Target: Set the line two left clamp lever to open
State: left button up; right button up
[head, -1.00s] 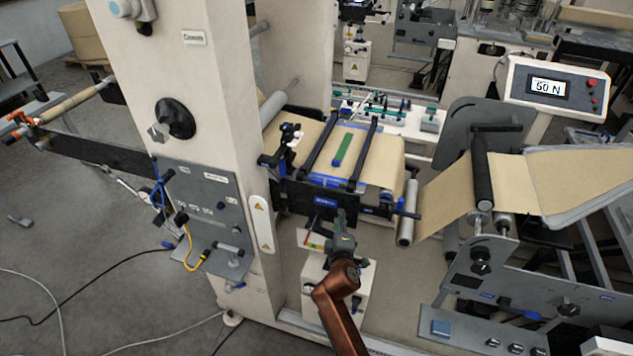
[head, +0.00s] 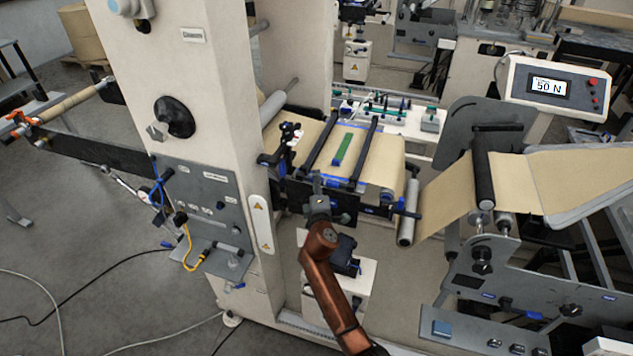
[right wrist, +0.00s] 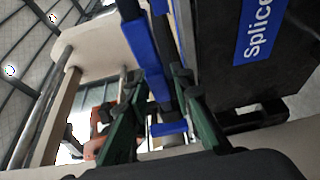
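The splice table's black front panel (head: 343,209) is in the middle of the head view. Two dark clamp bars, a left one (head: 321,141) and a right one (head: 366,147), cross the brown web above it. My right gripper (head: 317,183) is at the panel's front edge, near the left bar's near end. In the right wrist view, a blue lever-like part (right wrist: 143,45) runs down between the spread green fingers of this gripper (right wrist: 158,82). Contact cannot be made out. Which lever this is, and its setting, are unclear. My left gripper is out of view.
A white machine column (head: 215,110) stands left of the splice table. A roller (head: 408,212) is at the table's right end. In the right wrist view, the dark panel with a blue "Splice" label (right wrist: 258,30) is close on the right.

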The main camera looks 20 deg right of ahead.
grip_shut()
dwell(0.6)
